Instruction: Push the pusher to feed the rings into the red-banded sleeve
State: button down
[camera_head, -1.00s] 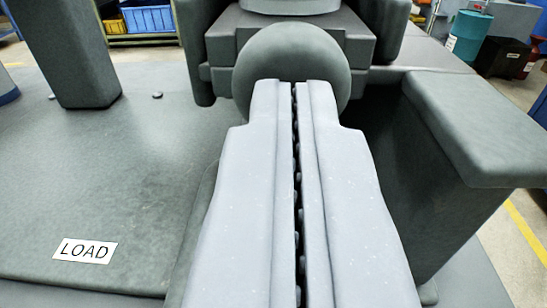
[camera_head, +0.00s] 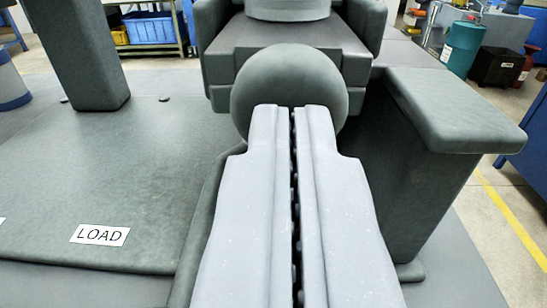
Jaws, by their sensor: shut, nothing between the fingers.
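My gripper (camera_head: 292,108) is shut and empty, its two pale fingers side by side with a thin dark slit between them. The fingertips overlap the lower part of a large grey-green ball (camera_head: 290,80), apparently the pusher's knob; whether they touch it I cannot tell. The ball stands in front of a stepped grey block (camera_head: 290,40). The fingers hide the ball's lower middle and whatever lies under it. I cannot make out any rings or a red-banded sleeve in this view.
A tall block with a flat top (camera_head: 450,105) stands close on the right. A grey post (camera_head: 78,55) rises at the left. The flat plate with the LOAD label (camera_head: 100,235) is largely clear. Blue bins (camera_head: 150,28) and a teal drum (camera_head: 462,45) are in the background.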

jog(key=shift+s, duration=1.85)
jog(key=shift+s+d+p, duration=0.15)
jog(key=shift+s+p, duration=0.4)
jog(key=shift+s, duration=1.85)
